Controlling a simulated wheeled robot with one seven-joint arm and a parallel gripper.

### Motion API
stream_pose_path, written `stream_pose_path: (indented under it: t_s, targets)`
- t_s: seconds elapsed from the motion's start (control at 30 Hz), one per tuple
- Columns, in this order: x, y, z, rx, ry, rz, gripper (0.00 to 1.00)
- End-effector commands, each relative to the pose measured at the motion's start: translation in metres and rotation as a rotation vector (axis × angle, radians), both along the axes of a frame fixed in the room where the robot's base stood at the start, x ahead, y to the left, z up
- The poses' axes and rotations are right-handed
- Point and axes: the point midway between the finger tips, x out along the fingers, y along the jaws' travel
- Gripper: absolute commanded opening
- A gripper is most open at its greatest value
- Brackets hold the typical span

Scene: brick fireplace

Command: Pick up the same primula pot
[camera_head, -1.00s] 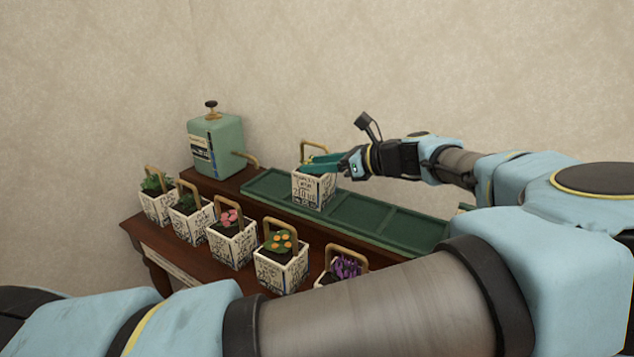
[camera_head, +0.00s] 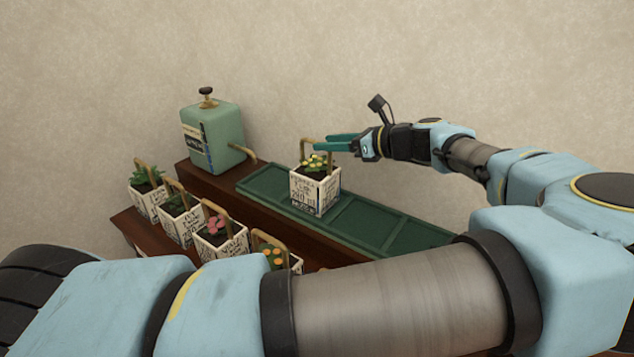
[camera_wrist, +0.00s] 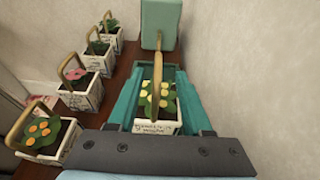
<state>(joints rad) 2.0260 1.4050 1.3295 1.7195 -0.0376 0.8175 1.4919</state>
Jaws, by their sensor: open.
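The primula pot (camera_head: 315,192), a white square pot with printed lettering, yellow flowers and a tan arched handle, stands upright in the green tray (camera_head: 350,222) on the raised shelf. My gripper (camera_head: 330,143) is open at the height of the handle, just above the flowers. In the wrist view the primula pot (camera_wrist: 155,124) lies between and below the two teal fingers of my gripper (camera_wrist: 160,88), with the handle (camera_wrist: 157,75) standing between them. I cannot tell whether either finger touches the handle.
Several similar pots line the lower front shelf, including a pink-flowered one (camera_head: 220,240) and an orange-flowered one (camera_head: 278,256). A green canister (camera_head: 213,138) with a spout stands left of the tray. The wall is close behind. The tray's right part is empty.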

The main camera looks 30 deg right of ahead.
Motion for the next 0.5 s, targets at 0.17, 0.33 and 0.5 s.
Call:
stream_pose_path:
  t_s: [0.17, 0.33, 0.5]
  targets:
    - [0.016, 0.009, -0.004, 0.001, 0.0, 0.0, 0.5]
    - [0.026, 0.016, -0.006, 0.002, -0.002, 0.001, 0.5]
    - [0.046, 0.03, -0.013, 0.003, -0.003, 0.002, 0.5]
